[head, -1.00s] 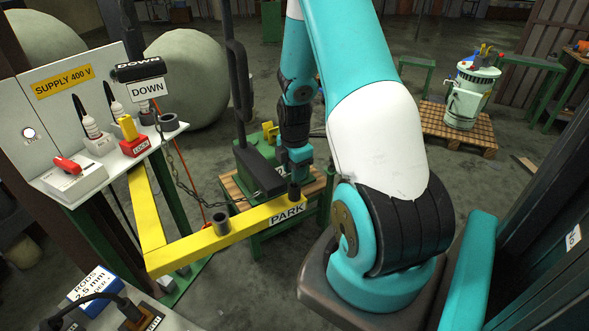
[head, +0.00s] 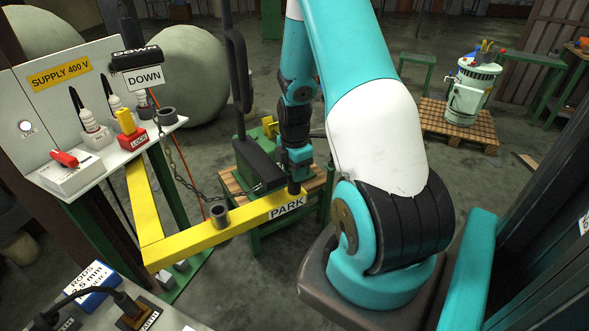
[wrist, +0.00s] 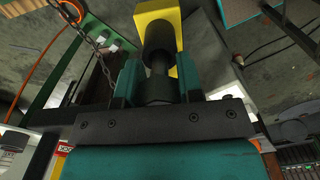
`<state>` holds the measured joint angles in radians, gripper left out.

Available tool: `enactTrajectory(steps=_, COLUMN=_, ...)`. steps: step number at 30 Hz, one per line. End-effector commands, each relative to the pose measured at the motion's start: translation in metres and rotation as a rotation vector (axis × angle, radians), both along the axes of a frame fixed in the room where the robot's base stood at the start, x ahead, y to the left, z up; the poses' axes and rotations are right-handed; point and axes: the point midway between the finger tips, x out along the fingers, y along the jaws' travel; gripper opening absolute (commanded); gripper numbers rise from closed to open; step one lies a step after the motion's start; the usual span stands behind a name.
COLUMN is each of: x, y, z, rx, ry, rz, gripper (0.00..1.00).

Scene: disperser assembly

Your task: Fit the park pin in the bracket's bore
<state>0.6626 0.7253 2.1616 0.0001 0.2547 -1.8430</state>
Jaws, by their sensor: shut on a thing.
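The yellow bracket (head: 240,222) with the PARK label (head: 287,207) reaches out from the panel stand. My gripper (head: 294,180) is at its right end, just above the label. In the wrist view the teal fingers of my gripper (wrist: 158,82) are shut on the dark park pin (wrist: 159,63). The pin points at a dark round collar (wrist: 158,38) on the bracket's yellow end. Pin and collar look roughly in line. The collar hides the bore, so I cannot tell how far the pin is in.
An upright dark tube (head: 220,216) stands midway along the bracket. A chain (head: 180,158) hangs from the panel (head: 60,100) towards the bracket's end. A green stand with a machine (head: 258,165) is close behind. Open floor lies to the right, before a pallet (head: 455,133) with a canister.

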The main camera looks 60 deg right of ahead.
Motion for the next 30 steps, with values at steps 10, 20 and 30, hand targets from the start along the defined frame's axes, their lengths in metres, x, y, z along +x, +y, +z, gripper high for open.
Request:
enactTrajectory(steps=10, x=0.000, y=0.000, z=-0.005, rx=0.000, ry=-0.001, rz=0.000, gripper=0.57)
enactTrajectory(steps=20, x=0.000, y=0.000, z=-0.005, rx=0.000, ry=0.000, rz=0.000, gripper=0.64)
enactTrajectory(steps=30, x=0.001, y=-0.001, z=0.051, rx=-0.005, ry=-0.008, rz=0.000, gripper=0.64)
